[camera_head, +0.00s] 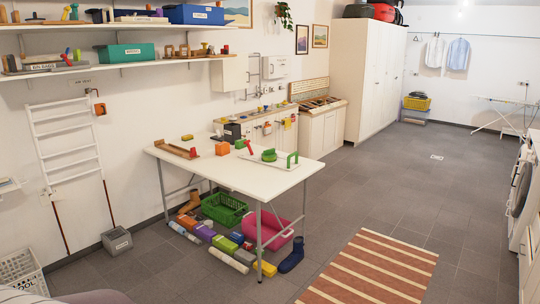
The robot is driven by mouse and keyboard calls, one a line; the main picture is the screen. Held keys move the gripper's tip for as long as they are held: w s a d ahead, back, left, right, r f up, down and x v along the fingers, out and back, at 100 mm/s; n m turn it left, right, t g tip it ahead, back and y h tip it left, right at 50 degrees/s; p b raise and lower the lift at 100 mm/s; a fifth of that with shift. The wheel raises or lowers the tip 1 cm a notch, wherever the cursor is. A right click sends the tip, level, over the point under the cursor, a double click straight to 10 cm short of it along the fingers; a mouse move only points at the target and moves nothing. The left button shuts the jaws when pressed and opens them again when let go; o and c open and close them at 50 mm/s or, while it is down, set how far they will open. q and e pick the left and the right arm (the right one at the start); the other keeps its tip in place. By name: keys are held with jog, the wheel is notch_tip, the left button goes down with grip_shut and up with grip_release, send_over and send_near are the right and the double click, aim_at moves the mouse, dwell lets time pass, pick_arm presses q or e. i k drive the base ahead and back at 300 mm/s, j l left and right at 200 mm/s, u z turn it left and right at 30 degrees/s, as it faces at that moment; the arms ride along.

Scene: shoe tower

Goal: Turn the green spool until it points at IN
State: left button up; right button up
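A green spool (268,155) stands on a pale board (272,164) near the right end of the white table (220,178). A green arch-shaped piece (292,159) stands to its right on the same board. The spool is small in view, and I cannot tell which way it points. No IN marking can be read at this distance. Neither of my grippers shows in the head view.
A striped rug (370,268) lies right; the floor beyond is open.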

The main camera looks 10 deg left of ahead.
aim_at(268, 155)
jog(key=i+z, duration=0.95)
jog(key=i, duration=2.8)
jog(key=i+j+u, duration=0.15)
jog(key=i+u, duration=0.2)
jog(key=i, duration=0.2)
jog(key=i+u, duration=0.35)
jog(key=i, duration=0.2)
jog(key=i+l+u, duration=0.15)
jog(key=i+u, duration=0.2)
jog(key=i, duration=0.2)
jog(key=i+l+u, duration=0.35)
jog(key=i, duration=0.2)
